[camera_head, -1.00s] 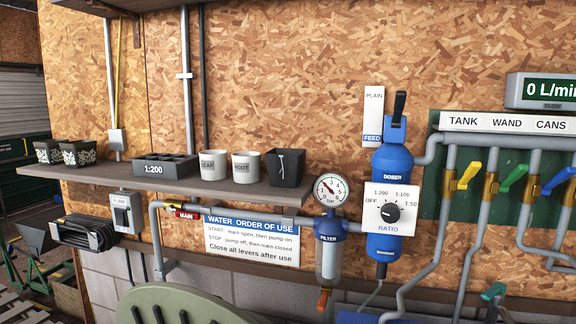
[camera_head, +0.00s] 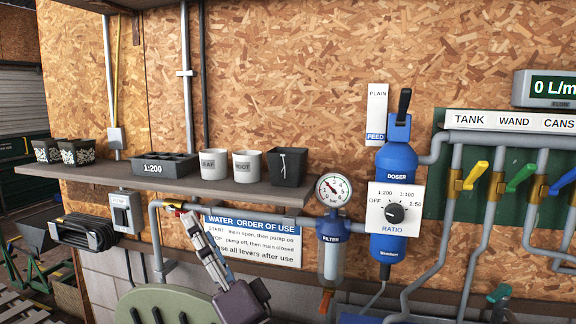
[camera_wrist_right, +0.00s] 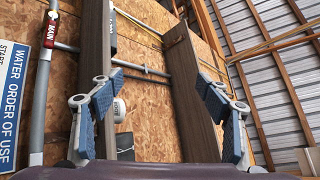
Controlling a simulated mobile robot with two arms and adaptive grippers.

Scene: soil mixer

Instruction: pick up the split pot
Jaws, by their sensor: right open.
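The split pot (camera_head: 287,166) is the dark, square pot with a pale crack line down its front. It stands upright at the right end of the wall shelf (camera_head: 180,187). My right gripper (camera_head: 192,222) is in front of the water sign, below the shelf and lower left of the pot, apart from it. In the right wrist view my gripper (camera_wrist_right: 153,83) has its fingers wide apart with nothing between them. A dark shape (camera_wrist_right: 125,146) near the left finger there looks like the split pot, partly hidden. My left gripper is not in view.
White pots marked ROOT (camera_head: 246,163) and LEAF (camera_head: 214,164) stand left of the split pot. A 1:200 tray (camera_head: 165,166) and two speckled pots (camera_head: 76,152) are further left. A gauge (camera_head: 333,189) and blue doser (camera_head: 394,190) are at the right. An upper plank (camera_wrist_right: 190,85) shows.

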